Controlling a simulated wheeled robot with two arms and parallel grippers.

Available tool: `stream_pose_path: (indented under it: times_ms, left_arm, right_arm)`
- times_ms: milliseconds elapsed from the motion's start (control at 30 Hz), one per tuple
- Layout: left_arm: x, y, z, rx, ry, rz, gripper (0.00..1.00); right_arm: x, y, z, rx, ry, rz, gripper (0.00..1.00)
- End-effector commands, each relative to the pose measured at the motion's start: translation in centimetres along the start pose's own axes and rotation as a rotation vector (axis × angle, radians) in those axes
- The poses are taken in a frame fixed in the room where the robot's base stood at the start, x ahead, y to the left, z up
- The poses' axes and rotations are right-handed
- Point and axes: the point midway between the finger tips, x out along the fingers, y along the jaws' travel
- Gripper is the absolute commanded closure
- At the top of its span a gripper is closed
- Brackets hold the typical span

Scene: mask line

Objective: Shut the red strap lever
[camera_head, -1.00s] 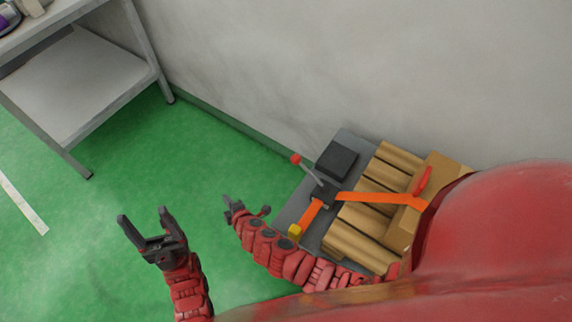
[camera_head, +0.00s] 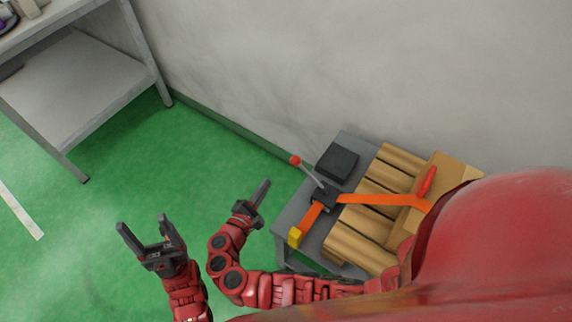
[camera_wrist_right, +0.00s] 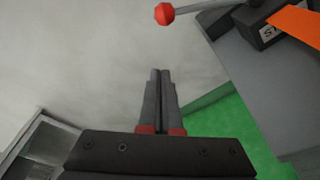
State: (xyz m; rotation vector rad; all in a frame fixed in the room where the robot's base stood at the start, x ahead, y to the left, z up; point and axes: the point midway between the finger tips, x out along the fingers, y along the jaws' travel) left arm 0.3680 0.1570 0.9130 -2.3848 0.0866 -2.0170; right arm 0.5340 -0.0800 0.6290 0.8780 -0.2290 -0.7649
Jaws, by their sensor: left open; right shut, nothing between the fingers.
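The strap lever (camera_head: 313,174) is a thin grey rod with a red ball knob (camera_head: 295,160), rising from a dark ratchet block (camera_head: 324,197) on the grey table. The lever stands tilted up from the block. In the right wrist view the red knob (camera_wrist_right: 164,14) and rod (camera_wrist_right: 200,6) show at the top, above and ahead of the fingers. My right gripper (camera_head: 264,186) is shut and empty, left of and apart from the knob. It also shows in the right wrist view (camera_wrist_right: 160,75). My left gripper (camera_head: 143,228) is open and empty over the floor, far left of the lever.
An orange strap (camera_head: 380,198) runs from the block across several tan rolls (camera_head: 375,222). A dark box (camera_head: 337,162) sits behind the block and a yellow piece (camera_head: 294,237) at the table's front corner. The wall (camera_head: 300,70) stands close behind. Green floor (camera_head: 150,150) is clear.

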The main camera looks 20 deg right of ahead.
Motion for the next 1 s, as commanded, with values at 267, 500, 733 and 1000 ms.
stream_pose_path:
  times_ms: [267,500,733,1000]
  left_arm:
    - [0.0,0.0,0.0,0.0,0.0,0.0,0.3]
    - [0.1,0.0,0.0,0.0,0.0,0.0,0.3]
    - [0.1,0.0,0.0,0.0,0.0,0.0,0.3]
    - [0.9,-0.1,-0.2,0.0,0.0,0.0,0.3]
  right_arm:
    - [0.9,0.0,0.0,0.0,-0.002,-0.002,1.0]
    - [5.0,-0.1,0.1,0.001,-0.003,-0.004,1.0]
    - [8.9,-0.1,0.0,0.0,0.0,-0.002,1.0]
    - [9.6,0.0,1.7,0.0,0.003,0.001,1.0]
